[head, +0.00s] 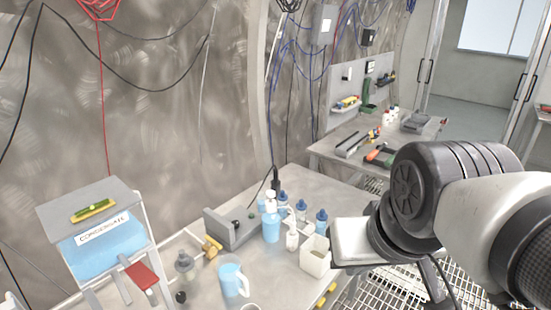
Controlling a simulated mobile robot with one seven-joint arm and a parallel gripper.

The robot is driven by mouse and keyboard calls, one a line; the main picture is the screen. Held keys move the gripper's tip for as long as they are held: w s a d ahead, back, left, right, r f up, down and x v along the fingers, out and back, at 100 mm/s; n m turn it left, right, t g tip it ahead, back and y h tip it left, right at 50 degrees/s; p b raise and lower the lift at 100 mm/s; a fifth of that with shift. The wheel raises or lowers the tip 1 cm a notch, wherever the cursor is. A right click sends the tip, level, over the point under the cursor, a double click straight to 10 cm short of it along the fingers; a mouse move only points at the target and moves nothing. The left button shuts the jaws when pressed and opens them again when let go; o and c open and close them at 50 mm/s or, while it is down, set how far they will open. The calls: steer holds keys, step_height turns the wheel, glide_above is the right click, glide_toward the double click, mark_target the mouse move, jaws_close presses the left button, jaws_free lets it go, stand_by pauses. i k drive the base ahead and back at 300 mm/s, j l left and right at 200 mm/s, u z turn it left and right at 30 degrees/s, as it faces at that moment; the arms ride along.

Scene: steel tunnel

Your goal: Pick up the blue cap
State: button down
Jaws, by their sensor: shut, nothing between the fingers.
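Several small bottles with dark blue caps stand on the near bench, with one blue cap (321,214) at the right, one (301,204) in the middle and another (282,196) behind at the left. I cannot tell which blue cap the task names, and I see no loose one. The pale body of my gripper (352,243) is at the right, in front of and to the right of the bottles. Its fingers are hidden from this view. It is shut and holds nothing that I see.
A light blue pump bottle (271,226), a blue jug (231,279) and a white open box (315,257) crowd the bench (205,284). A container labelled condensate (103,245) stands at the left. A second bench (335,150) with tools is behind.

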mark_target(301, 205)
steer(key=k, duration=0.55)
steer(key=k+u, duration=0.1)
steer(key=u, duration=1.3)
steer(key=l+u, duration=0.1)
steer(key=l, duration=0.4)
steer(key=i+l+u, duration=0.1)
steer(key=l, duration=0.45)
steer(key=i+l, duration=0.1)
steer(key=l, duration=0.6)
steer(key=i+l, duration=0.1)
steer(key=l, duration=0.65)
steer(key=i+l, duration=0.1)
steer(key=l, duration=0.6)
